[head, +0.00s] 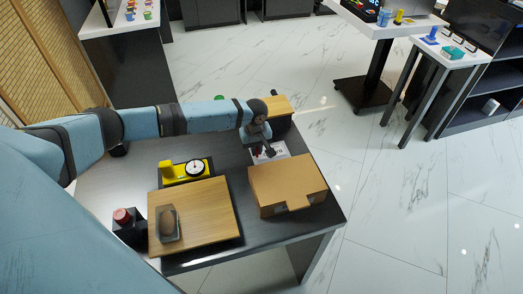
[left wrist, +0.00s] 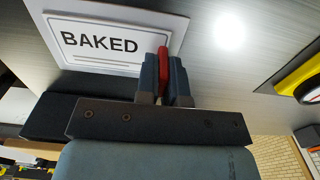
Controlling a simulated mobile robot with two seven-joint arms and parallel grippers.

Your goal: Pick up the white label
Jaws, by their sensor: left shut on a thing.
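The white label (head: 281,149) lies on or just above the dark table, behind the cardboard-coloured box; the gap cannot be told. In the left wrist view the white label (left wrist: 100,42) reads "BAKED" in black inside a thin frame. My left gripper (head: 268,150) reaches down over it from above. In the left wrist view its fingers (left wrist: 164,72) are shut on a narrow upright red piece at the label's edge. The red piece appears joined to the label, though its base is hidden by the fingers. My right gripper is not in view.
A brown box (head: 287,184) stands close in front of the label. A wooden board (head: 205,215) holds a grey dish with a brown item. A yellow scale (head: 183,171) and a black red-topped jar (head: 127,224) stand nearby. Another wooden-topped block (head: 277,106) is behind my gripper.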

